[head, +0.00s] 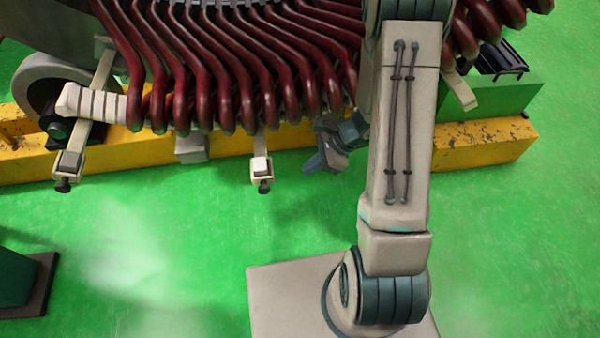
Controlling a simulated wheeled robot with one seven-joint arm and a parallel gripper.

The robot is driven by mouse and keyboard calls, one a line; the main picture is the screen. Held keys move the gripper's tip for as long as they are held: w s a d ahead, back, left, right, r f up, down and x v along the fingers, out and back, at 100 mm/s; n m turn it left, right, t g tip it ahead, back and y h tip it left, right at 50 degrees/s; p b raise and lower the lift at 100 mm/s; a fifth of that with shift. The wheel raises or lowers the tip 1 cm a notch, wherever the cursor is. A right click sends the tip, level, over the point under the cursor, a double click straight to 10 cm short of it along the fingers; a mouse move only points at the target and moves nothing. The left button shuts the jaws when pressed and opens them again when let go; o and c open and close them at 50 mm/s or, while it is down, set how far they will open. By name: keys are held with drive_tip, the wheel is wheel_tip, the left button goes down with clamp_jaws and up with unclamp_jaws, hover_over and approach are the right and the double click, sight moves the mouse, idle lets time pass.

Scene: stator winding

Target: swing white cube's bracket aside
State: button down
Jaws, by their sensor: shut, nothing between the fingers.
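The white cube (261,165) sits on the end of a pale bracket (260,145) that hangs below the dark red coils near the middle of the head view. A dark knob (264,187) shows at the bracket's lower end. My gripper (318,164) is to the right of the cube, apart from it, with its bluish fingers pointing down and left. The fingers are shut and empty. My forearm hides part of the wrist and the area behind it.
Another bracket (85,145) with a dark knob hangs at the left. The dark red coils (230,60) fill the top. A yellow beam (490,142) runs behind. A dark green block (20,280) stands at the lower left.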

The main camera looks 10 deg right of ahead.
drive_tip(key=a+r+b+x, duration=0.1)
drive_tip(key=b+x, duration=0.3)
drive_tip(key=x, duration=0.7)
drive_tip(key=shift+a, duration=0.6)
drive_tip(key=shift+w+a+r, duration=0.1)
drive_tip(key=shift+w+a, duration=0.05)
